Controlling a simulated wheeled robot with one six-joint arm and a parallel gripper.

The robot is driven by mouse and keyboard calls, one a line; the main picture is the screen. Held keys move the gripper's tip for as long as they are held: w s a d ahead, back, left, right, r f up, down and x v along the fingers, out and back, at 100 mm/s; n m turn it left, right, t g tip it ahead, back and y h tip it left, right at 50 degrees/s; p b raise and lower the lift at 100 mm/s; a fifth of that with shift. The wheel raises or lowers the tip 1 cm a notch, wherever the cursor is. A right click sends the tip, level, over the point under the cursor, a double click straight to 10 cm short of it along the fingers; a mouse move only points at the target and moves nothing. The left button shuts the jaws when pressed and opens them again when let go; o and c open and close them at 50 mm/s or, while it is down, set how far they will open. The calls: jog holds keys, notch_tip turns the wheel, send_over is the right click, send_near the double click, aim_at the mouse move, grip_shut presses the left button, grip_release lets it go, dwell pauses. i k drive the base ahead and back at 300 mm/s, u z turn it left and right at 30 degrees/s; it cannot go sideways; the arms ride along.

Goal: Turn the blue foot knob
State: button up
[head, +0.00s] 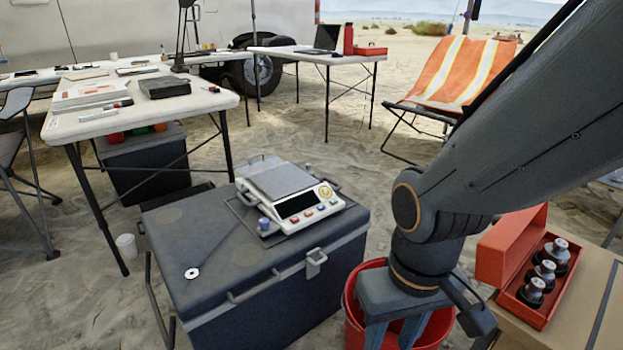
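The blue foot knob (264,223) is at the near left corner of a white electronic scale (312,213). The scale has a grey weighing plate, a dark display and several coloured buttons, and stands on the lid of a dark cooler box (190,270). My gripper (394,340) points down over a red bucket (352,318), to the right of the cooler and well apart from the knob. Its two fingers are spread, with red showing between them. Their tips run to the bottom edge of the picture.
A small round metal disc (192,273) with a thin rod lies on the cooler lid. An open red case (523,310) with metal weights sits on a box at right. Folding tables (215,100) and an orange striped chair (457,72) stand behind. The space above the lid is clear.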

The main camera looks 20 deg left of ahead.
aim_at(263, 222)
jog(key=u, duration=0.4)
jog(key=k, duration=1.1)
jog(key=u, duration=1.35)
jog(key=i, duration=1.55)
jog(key=z, duration=1.1)
jog(key=i, duration=0.45)
jog(key=z, duration=0.4)
